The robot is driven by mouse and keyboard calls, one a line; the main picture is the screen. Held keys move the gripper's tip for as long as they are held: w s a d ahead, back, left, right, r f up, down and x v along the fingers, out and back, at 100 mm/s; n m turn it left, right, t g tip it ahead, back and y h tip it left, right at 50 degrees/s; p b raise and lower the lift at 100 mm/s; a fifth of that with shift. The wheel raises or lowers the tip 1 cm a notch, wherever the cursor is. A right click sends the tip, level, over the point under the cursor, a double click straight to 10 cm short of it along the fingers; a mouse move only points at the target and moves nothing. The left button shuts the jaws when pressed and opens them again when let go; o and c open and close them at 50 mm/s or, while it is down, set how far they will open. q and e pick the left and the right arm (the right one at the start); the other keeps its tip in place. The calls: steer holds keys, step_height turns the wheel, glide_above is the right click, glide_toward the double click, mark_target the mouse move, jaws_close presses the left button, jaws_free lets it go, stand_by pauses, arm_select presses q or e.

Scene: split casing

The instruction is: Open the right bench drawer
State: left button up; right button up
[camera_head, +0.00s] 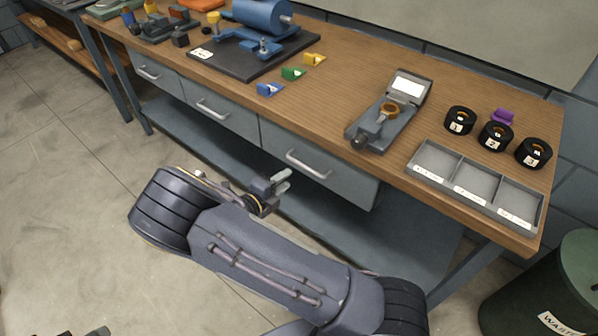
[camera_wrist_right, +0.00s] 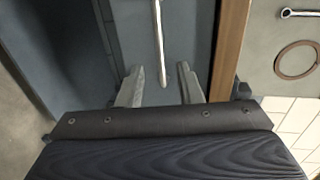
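The right bench drawer (camera_head: 335,178) has a grey front and a pale bar handle (camera_head: 309,165). Its front looks flush with the bench, so it appears shut. My right gripper (camera_head: 284,180) is just in front of and below the left part of this handle. In the right wrist view the gripper (camera_wrist_right: 160,82) is open, with one finger on each side of the handle bar (camera_wrist_right: 158,40). A gap shows between the bar and each finger. A small dark piece at the bottom left edge of the head view may be my left gripper (camera_head: 97,332).
The middle drawer (camera_head: 230,122) and left drawer (camera_head: 158,80) look shut. The wooden benchtop (camera_head: 335,85) overhangs above, and a lower shelf (camera_head: 405,240) runs beneath. A green waste bin (camera_head: 560,285) stands at the right. The floor at left is clear.

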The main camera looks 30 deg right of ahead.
mark_target(303, 167)
steer(key=x, duration=0.7)
steer(key=shift+w+d, duration=0.1)
steer(key=shift+d, duration=0.15)
jaws_close()
